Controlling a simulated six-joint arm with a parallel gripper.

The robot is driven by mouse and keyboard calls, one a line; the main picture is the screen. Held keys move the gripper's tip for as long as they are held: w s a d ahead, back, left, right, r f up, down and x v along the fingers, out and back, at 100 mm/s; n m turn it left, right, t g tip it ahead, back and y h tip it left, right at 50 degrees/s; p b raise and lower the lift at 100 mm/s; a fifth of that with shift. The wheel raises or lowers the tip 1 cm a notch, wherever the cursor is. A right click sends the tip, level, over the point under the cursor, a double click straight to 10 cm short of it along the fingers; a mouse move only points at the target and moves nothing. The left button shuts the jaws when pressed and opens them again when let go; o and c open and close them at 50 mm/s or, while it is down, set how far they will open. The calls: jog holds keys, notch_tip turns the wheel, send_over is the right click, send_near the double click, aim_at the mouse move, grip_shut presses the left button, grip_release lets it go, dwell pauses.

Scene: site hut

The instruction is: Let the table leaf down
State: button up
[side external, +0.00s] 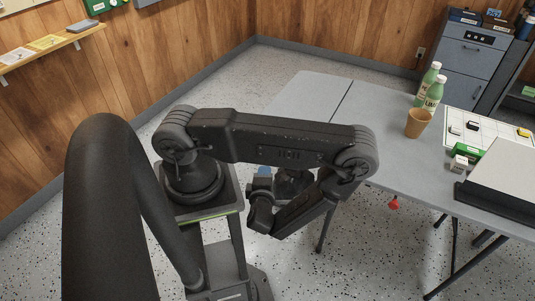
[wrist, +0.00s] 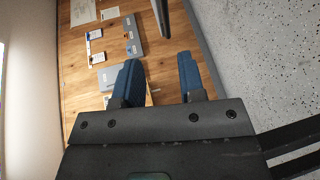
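The grey folding table has its leaf (side external: 303,94) at the far left end, beyond a dark seam. The leaf looks level with the main top (side external: 378,112). A small red piece (side external: 394,202) hangs below the table's near edge; I cannot tell what it is. My gripper shows in the side view as a small blue tip (side external: 264,170), left of the table and apart from it, partly hidden by my arm. In the wrist view my gripper (wrist: 159,72) has its two blue fingers apart with nothing held between them, facing the wooden wall.
Two green bottles (side external: 431,88), a brown cup (side external: 417,123), a white sheet (side external: 483,125) with small items, and a large white-and-black object (side external: 502,178) are on the main top. The leaf looks bare. A grey cabinet (side external: 470,55) stands behind. A wall shelf (side external: 50,53) is at left.

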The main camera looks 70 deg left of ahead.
jog(key=shift+m, duration=0.4)
jog(key=x, duration=1.4)
jog(key=shift+f, duration=0.4)
jog(key=shift+d, duration=0.1)
grip_shut()
